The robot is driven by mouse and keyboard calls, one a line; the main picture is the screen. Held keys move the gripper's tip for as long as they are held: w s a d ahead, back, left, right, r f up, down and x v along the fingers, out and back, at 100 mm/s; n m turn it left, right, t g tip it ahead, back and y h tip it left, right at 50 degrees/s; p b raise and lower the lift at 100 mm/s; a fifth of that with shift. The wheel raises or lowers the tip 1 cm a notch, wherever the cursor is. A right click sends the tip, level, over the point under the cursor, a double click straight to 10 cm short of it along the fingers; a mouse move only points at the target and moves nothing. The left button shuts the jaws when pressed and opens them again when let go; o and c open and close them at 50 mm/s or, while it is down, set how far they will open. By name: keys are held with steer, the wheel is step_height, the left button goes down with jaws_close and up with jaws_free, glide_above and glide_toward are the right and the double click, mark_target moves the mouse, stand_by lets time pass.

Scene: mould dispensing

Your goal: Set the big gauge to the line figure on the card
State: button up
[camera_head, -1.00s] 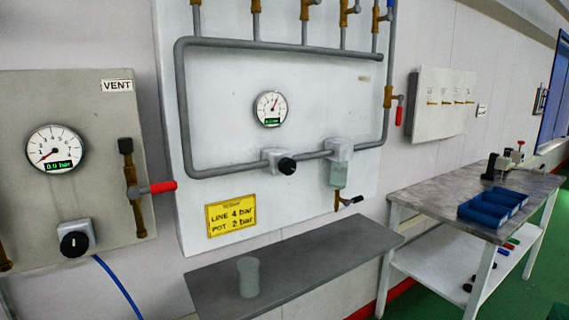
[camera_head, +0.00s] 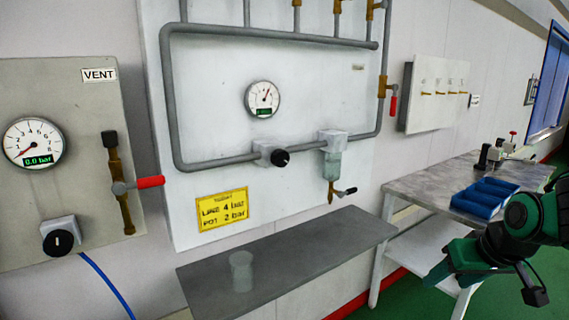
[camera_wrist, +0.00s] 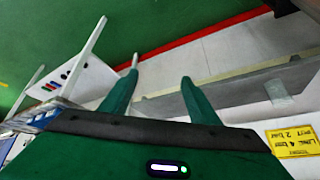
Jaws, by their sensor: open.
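The yellow card (camera_head: 222,206) on the white panel reads LINE 4 bar, POT 2 bar; it also shows in the wrist view (camera_wrist: 296,141). A round gauge (camera_head: 262,99) sits on the white panel, its digits too small to read. A larger-looking gauge (camera_head: 34,142) on the left VENT panel reads 0.0 bar. A black knob (camera_head: 280,158) sits on the pipe below the white panel's gauge; another black knob (camera_head: 61,242) sits below the left gauge. My gripper (camera_wrist: 158,76) is open and empty, in front of the bench at right in the head view, away from both knobs.
A grey shelf (camera_head: 300,250) below the white panel bears a translucent cup (camera_head: 241,271). A bench (camera_head: 420,186) with a blue tray (camera_head: 484,197) stands at right. Red-handled valves (camera_head: 150,182) (camera_head: 393,106) stick out from the panels. Green floor lies in front.

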steer(key=w+a+r+n+t+y, duration=0.2)
steer(key=w+a+r, duration=0.2)
steer(key=w+a, duration=0.25)
steer(key=w+a+r+n+t+y, duration=0.2)
steer(key=w+a+r+t, duration=0.1)
steer(key=w+a, duration=0.4)
steer(key=n+t+y, duration=0.3)
steer(key=t+y, duration=0.1)
steer(key=y, duration=0.2)
glide_toward(284, 159)
steer(key=x, duration=0.9)
steer(key=shift+a, duration=0.2)
steer(key=shift+d, duration=0.1)
steer(key=c, duration=1)
